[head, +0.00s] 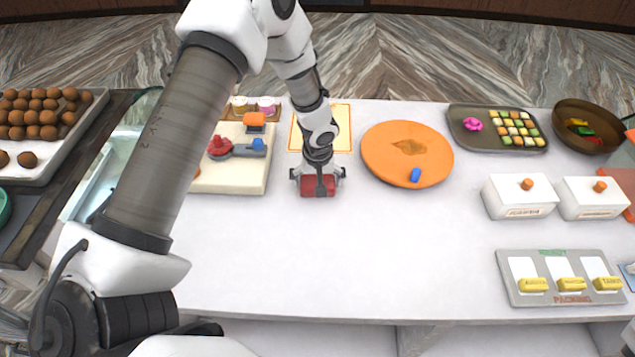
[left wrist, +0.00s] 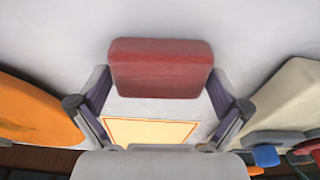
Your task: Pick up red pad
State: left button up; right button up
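The red pad (head: 318,187) is a dark red block with rounded edges, over the white counter just in front of the yellow sheet with an orange border (head: 340,114). My left gripper (head: 318,180) points down at it, with its fingers spread to either side of the pad. In the left wrist view the red pad (left wrist: 160,68) sits between the fingertips of my left gripper (left wrist: 160,78). The tips come right up to its left and right ends. I cannot tell whether they press on it or whether it is lifted. My right gripper is not in view.
An orange round board (head: 385,160) with a blue piece (head: 415,175) lies right of the gripper. A cream board (head: 240,181) with coloured pieces lies left. White boxes (head: 519,201) and a grey packing tray (head: 510,287) stand at the right. The front middle counter is clear.

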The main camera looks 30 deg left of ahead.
pick_arm(q)
jog(key=shift+s+d+r, duration=0.2)
jog(key=shift+s, duration=0.05)
jog(key=c, duration=0.7)
jog(key=shift+o, duration=0.2)
jog(key=shift+w+a+f, duration=0.1)
jog(key=shift+w+a, duration=0.05)
jog(key=shift+w+r, duration=0.1)
jog(key=shift+r, duration=0.45)
notch_tip(320, 180, up, 9)
jog(key=b, duration=0.2)
jog(key=shift+b, duration=0.35)
